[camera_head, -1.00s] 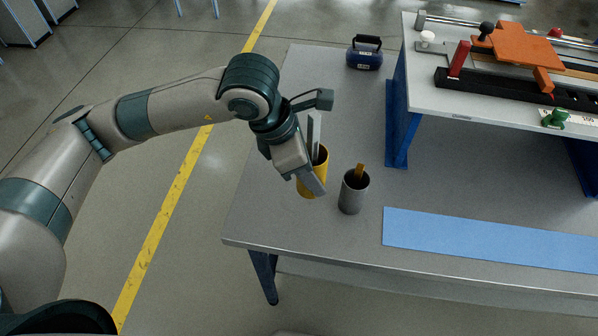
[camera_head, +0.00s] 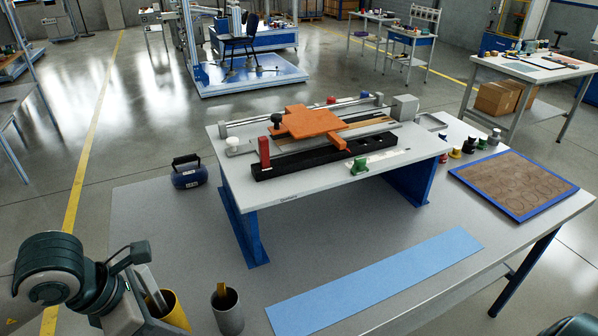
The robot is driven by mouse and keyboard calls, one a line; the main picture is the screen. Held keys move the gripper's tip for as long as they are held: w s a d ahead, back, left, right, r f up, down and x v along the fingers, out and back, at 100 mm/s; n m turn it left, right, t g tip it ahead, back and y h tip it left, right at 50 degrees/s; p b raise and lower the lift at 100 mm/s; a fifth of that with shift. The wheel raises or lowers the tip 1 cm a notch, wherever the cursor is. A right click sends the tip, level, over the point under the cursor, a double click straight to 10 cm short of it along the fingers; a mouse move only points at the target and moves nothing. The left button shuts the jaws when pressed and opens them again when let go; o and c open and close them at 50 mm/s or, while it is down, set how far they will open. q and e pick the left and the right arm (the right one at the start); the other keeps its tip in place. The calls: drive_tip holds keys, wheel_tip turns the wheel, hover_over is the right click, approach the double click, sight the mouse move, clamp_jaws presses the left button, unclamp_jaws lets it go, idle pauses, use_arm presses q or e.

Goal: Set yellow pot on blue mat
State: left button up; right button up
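The yellow pot (camera_head: 176,312) stands at the bottom left on the grey table, cut off by the picture's lower edge. My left gripper (camera_head: 158,304) is at the yellow pot, with one finger beyond it and the other on its near side. Whether the fingers press on the pot cannot be told. The blue mat (camera_head: 380,278) is a long flat strip lying bare on the table, well to the right of the pot. My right gripper is not in view.
A grey pot (camera_head: 228,314) with a brown stick in it stands between the yellow pot and the mat. Behind are a blue case (camera_head: 188,172) and a raised white bench (camera_head: 300,180) with an orange fixture. A blue-edged brown board (camera_head: 513,184) lies at right.

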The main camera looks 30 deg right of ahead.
use_arm(q)
drive_tip(key=shift+w+a+f+m+g, duration=0.1)
drive_tip(key=shift+a+f+m+g, duration=0.1)
drive_tip(key=shift+a+m, duration=0.25)
drive_tip(key=shift+a+f+m+g, duration=0.1)
drive_tip(key=shift+a+m+g, duration=0.1)
drive_tip(key=shift+a+m, duration=0.25)
drive_tip(key=a+m+g+y, duration=0.4)
drive_tip(key=a+m, duration=0.9)
drive_tip(key=m, duration=0.5)
drive_tip(key=shift+s+a+r+m+g, duration=0.2)
drive_tip(key=shift+s+a+m+g, duration=0.1)
drive_tip(key=shift+s+a+m, duration=0.1)
drive_tip(key=shift+d, duration=0.1)
